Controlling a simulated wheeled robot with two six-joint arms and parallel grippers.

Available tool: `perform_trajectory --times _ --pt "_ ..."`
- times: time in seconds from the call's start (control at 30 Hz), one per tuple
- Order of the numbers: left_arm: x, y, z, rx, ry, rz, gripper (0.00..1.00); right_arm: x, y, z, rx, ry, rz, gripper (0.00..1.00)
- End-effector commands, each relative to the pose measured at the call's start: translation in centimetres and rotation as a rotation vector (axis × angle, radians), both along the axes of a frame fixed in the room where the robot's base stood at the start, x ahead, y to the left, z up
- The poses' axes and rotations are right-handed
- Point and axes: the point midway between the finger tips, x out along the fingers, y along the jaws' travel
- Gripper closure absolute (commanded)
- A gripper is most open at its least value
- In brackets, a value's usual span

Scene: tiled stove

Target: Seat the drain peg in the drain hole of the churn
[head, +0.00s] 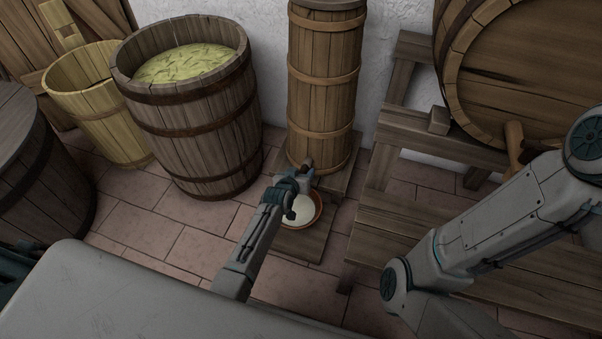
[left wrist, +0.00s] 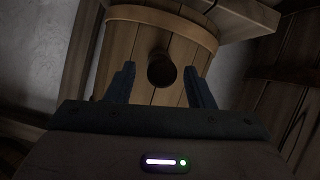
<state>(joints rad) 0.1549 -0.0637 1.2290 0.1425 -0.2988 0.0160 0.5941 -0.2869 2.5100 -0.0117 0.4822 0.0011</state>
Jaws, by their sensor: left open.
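The churn (head: 325,95) is a tall, narrow, banded wooden tub against the white wall. In the left wrist view its staved side (left wrist: 135,62) fills the middle. A short dark round drain peg (left wrist: 161,70) sticks out of the churn low down, its end facing the camera; it shows small in the head view (head: 308,163). How deep it sits in the hole is hidden. My left gripper (left wrist: 160,88) is open and empty, its fingers apart on either side of the peg in the picture, with no contact visible. The right gripper is out of view.
A bowl of white liquid (head: 299,212) stands on a low wooden board (head: 306,243) below my left gripper. A large open tub (head: 190,120) stands left. A wooden rack (head: 405,130) with a big cask (head: 530,75) stands right. Tiled floor (head: 190,245) is free in front.

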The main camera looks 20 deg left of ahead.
Motion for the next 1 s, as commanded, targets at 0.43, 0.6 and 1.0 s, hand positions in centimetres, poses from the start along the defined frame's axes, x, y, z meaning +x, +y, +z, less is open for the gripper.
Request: perform_trajectory --times 0.43,0.6,1.0 --pt "-4.9 0.5 2.9 0.001 0.002 0.000 0.52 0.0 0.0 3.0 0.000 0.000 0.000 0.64" --pt "-7.7 0.7 4.3 0.001 0.001 0.000 0.52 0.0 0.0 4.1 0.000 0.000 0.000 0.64" --pt "-9.6 0.9 5.0 0.000 0.000 0.000 0.52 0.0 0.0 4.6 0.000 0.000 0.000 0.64"
